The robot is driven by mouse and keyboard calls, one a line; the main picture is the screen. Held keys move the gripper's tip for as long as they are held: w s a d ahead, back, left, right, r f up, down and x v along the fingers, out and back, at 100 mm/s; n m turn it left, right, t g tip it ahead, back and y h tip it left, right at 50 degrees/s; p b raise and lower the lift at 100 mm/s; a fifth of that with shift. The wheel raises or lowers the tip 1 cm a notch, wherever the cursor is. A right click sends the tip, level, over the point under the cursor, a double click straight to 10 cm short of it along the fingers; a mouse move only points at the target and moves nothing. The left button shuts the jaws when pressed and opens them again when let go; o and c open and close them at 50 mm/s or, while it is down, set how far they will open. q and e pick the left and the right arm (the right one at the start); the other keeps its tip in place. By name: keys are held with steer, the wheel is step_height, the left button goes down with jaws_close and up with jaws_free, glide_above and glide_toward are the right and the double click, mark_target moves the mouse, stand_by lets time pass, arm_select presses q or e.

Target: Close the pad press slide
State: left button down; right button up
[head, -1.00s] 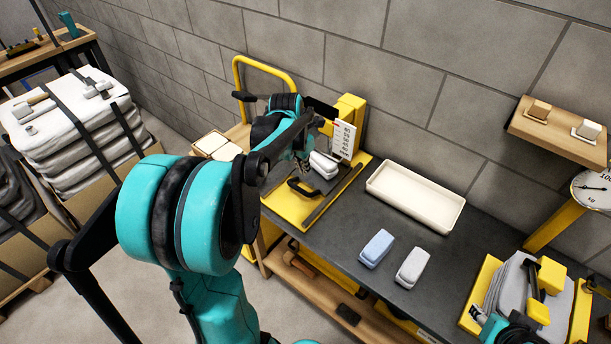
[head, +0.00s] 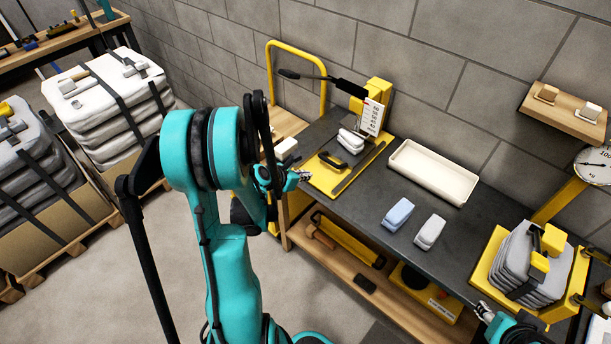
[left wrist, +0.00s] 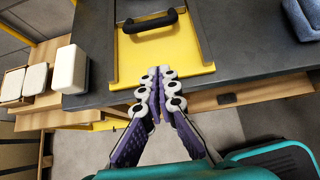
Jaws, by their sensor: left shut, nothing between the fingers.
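The pad press stands at the left end of the dark bench, with a yellow base (head: 322,181), an upright column (head: 378,92) and a raised black lever (head: 325,79). Its slide carries a black handle (head: 331,160); white pads (head: 351,139) sit behind it. In the left wrist view the handle (left wrist: 150,21) lies across the slide, behind a bare yellow strip (left wrist: 165,55). My left gripper (head: 304,175) is shut and empty at the press's front edge; its fingertips (left wrist: 158,72) point toward the handle, apart from it. My right gripper (head: 483,308) is partly seen at lower right; its jaws are unclear.
A cream tray (head: 398,172), a blue pad (head: 398,213) and a white pad (head: 430,232) rest on the bench right of the press. A strapped grey stack (head: 525,258) stands farther right. A wooden shelf (head: 385,291) runs below. Floor in front is clear.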

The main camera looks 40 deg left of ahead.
arm_select(q)
steer(key=b+x, duration=0.2)
steer(key=x, duration=0.5)
steer(key=shift+w+f, duration=0.15)
steer(key=shift+f, duration=0.15)
steer(key=shift+w+d+r, duration=0.1)
steer(key=shift+w+r, duration=0.1)
steer(key=shift+w, duration=0.4)
steer(key=shift+w+r, duration=0.25)
steer(key=shift+w, duration=0.35)
steer(key=shift+w+r, duration=0.2)
steer(key=shift+w, duration=0.4)
steer(key=shift+w, duration=0.1)
